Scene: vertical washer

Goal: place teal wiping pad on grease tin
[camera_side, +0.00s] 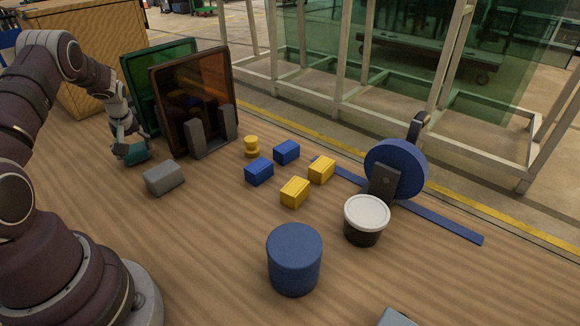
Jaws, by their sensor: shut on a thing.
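The teal wiping pad (138,153) is at the left, low over or on the wooden table, in front of the framed panels. My gripper (128,147) points down and is shut on the pad. Its fingers hide part of the pad, and I cannot tell if the pad touches the table. A round black tin with a white lid (366,213), likely the grease tin, stands upright at the right, far from my gripper. Its lid is bare.
A grey block (164,177) lies close to the right of the pad. Dark-framed panels (192,95) stand behind it. Several blue and yellow blocks (294,192) lie mid-table. A blue cylinder (294,258) stands in front; a blue disc on a stand (397,168) is behind the tin.

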